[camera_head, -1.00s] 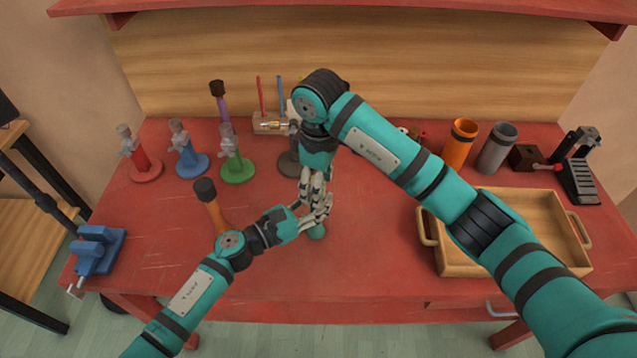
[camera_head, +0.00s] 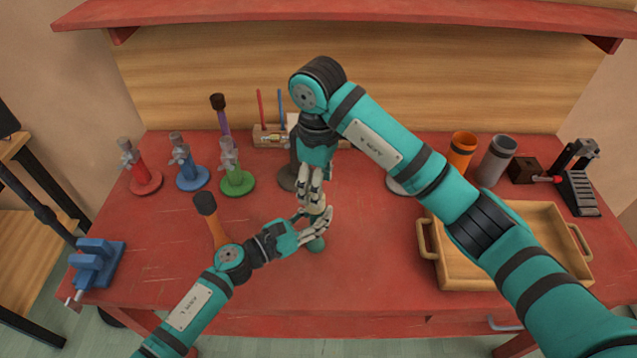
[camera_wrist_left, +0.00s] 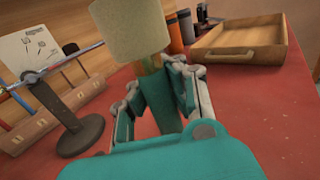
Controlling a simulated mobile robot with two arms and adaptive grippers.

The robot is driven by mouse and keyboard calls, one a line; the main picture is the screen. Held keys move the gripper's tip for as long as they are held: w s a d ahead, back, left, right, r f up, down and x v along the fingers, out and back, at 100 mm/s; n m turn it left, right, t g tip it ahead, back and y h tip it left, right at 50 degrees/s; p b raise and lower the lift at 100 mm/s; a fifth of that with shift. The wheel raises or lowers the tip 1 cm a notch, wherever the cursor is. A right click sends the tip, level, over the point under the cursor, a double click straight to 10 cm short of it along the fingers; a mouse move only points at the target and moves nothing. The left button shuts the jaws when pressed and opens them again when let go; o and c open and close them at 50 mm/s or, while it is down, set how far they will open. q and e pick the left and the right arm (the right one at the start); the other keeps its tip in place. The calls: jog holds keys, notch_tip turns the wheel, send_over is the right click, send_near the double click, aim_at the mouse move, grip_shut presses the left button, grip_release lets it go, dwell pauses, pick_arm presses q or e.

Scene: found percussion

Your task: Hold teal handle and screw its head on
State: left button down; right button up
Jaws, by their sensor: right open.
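The teal handle (camera_wrist_left: 158,103) stands upright between the fingers of my left gripper (camera_wrist_left: 158,92), which is shut on it. A cream cylindrical head (camera_wrist_left: 130,27) sits on top of the handle, with a narrow pale neck between them; I cannot tell how tightly it is seated. In the head view, the handle's rounded teal lower end (camera_head: 316,245) shows below my left gripper (camera_head: 314,226). My right gripper (camera_head: 313,188) is open, pointing down just above the head, whose side shows partly below its fingers.
Red (camera_head: 145,182), blue (camera_head: 192,178) and green (camera_head: 238,183) stands are at the back left. A blue vise (camera_head: 96,262) is at the left edge. A wooden tray (camera_head: 455,270) is at right; the front middle is clear.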

jog(key=n, duration=0.6)
jog(key=shift+a+r, duration=0.25)
jog(key=shift+r, duration=0.05)
jog(key=n, duration=0.5)
jog(key=shift+w+a+r+n, duration=0.1)
jog(key=shift+a+r+n, duration=0.1)
jog(key=shift+n, duration=0.1)
jog(key=n, duration=0.5)
jog(key=shift+r, duration=0.2)
jog(key=n, duration=0.3)
jog(key=shift+a+r, duration=0.1)
jog(key=n, duration=0.5)
jog(key=shift+r, duration=0.15)
jog(key=n, duration=0.5)
jog(key=shift+r+n, duration=0.15)
jog(key=shift+n, duration=0.15)
jog(key=n, duration=0.5)
jog(key=shift+r, duration=0.15)
jog(key=n, duration=0.2)
jog(key=shift+n, duration=0.4)
jog(key=n, duration=0.5)
jog(key=shift+r, duration=0.2)
jog(key=n, duration=0.6)
jog(key=shift+r+n, duration=0.15)
jog(key=shift+n, duration=0.25)
jog(key=shift+f, duration=4.05)
